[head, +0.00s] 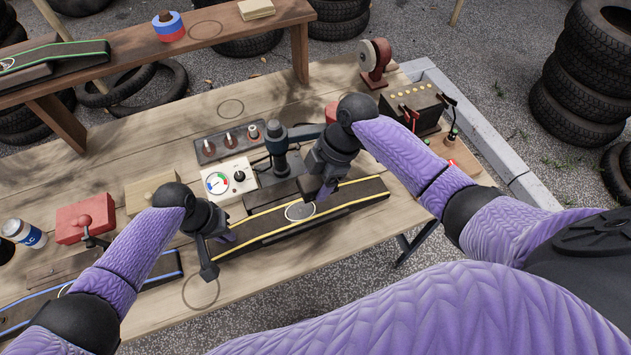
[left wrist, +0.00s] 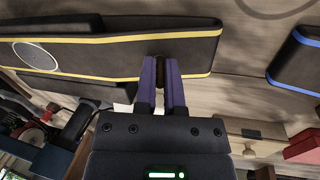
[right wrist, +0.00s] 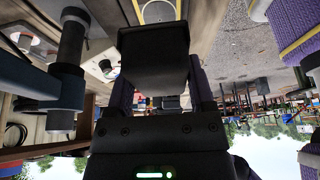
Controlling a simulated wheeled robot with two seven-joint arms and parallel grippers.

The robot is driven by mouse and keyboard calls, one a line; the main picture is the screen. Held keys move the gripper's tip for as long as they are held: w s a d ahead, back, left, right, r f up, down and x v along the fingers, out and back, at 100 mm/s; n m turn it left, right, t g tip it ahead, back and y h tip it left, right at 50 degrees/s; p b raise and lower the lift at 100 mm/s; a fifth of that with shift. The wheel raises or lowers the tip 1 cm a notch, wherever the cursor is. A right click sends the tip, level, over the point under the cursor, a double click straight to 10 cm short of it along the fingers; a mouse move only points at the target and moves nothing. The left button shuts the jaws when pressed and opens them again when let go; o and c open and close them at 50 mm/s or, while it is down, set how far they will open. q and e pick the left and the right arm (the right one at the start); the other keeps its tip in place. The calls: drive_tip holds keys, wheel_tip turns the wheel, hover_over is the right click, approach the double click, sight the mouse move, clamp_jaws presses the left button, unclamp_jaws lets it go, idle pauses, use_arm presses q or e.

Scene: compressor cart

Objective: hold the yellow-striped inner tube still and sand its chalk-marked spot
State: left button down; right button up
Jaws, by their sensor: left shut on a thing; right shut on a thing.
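The yellow-striped inner tube (head: 345,197) lies flat and dark across the bench front, with yellow lines along its edges. Its pale chalk ring (head: 300,211) is near the middle and also shows in the left wrist view (left wrist: 36,56). My left gripper (head: 226,238) is shut on the tube near its left end; the left wrist view shows its purple fingers (left wrist: 161,76) at the tube's edge. My right gripper (head: 326,190) is shut on a dark sanding block (right wrist: 153,55), held beside the chalk ring. I cannot tell whether the block touches the tube.
A white gauge box (head: 220,185) and a dark post tool (head: 276,140) stand just behind the tube. A blue-striped tube (head: 160,268), red box (head: 75,228) and cup (head: 22,233) are at left. A grinder (head: 375,60) stands at the back right.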

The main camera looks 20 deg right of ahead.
use_arm(q)
drive_tip(key=c, duration=0.7)
unclamp_jaws()
drive_tip(key=shift+o, duration=0.2)
drive_tip(key=shift+r, duration=0.1)
